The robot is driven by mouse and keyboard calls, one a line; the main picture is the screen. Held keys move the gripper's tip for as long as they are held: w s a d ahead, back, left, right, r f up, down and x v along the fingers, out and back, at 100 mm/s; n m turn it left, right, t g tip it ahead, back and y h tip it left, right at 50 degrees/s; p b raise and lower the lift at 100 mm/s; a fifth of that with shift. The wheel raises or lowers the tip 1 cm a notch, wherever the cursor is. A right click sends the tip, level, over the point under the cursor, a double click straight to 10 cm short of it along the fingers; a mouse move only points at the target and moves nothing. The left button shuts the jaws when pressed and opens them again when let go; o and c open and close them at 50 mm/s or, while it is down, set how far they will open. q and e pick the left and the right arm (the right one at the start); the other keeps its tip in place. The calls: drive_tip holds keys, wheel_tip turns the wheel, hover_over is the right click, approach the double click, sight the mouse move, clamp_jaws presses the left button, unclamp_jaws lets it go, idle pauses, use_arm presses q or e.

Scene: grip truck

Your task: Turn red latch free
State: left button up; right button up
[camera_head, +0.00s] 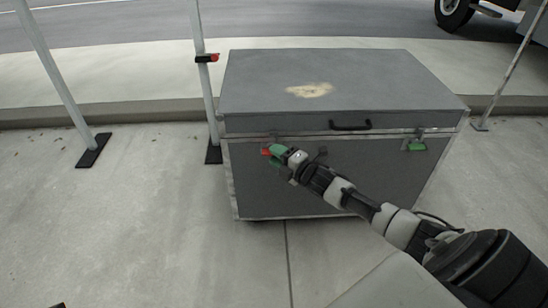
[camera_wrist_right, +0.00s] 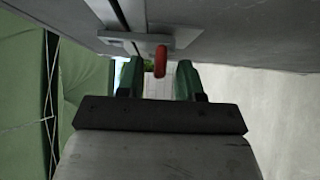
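A large grey case (camera_head: 335,85) stands on the pavement with its lid down. The red latch (camera_head: 265,152) is at the left of its front face, just under the lid seam. My right gripper (camera_head: 275,151) is at this latch. In the right wrist view the red latch (camera_wrist_right: 160,58) shows between the two green fingertips of my right gripper (camera_wrist_right: 160,78), with gaps visible beside it, so the fingers look open around it. A green latch (camera_head: 416,146) is on the right of the front face. My left gripper is not in view.
A black handle (camera_head: 350,125) is in the middle of the lid's front edge. Metal poles with black feet (camera_head: 94,150) stand to the left, and another pole (camera_head: 508,70) is at the right.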

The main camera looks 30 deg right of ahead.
drive_tip(key=shift+w+a, duration=0.15)
drive_tip(key=shift+w, duration=0.45)
drive_tip(key=shift+c, duration=0.4)
clamp_jaws()
